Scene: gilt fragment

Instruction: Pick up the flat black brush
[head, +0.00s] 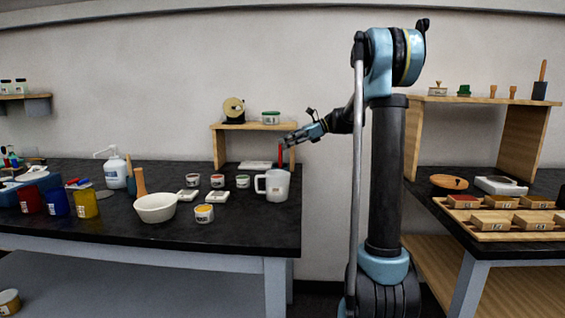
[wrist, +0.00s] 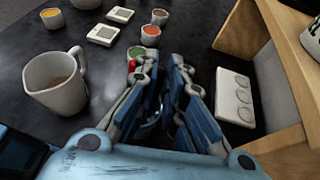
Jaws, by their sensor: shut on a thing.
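My gripper (head: 288,141) is raised above the right end of the black table, up and to the right of the white mug. A slim red stick with a dark top (head: 281,155) hangs upright at its fingertips, above the mug's rim in the picture. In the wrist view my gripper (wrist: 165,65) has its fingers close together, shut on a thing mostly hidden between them. A small red bit (wrist: 131,65) shows beside the left finger. No black bristles are clear, so I cannot tell for sure that this is the flat black brush.
The white mug (head: 277,187) stands near the table's right edge and looks empty in the wrist view (wrist: 57,85). A wooden shelf (head: 255,126) and white palette (wrist: 235,97) are close by.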

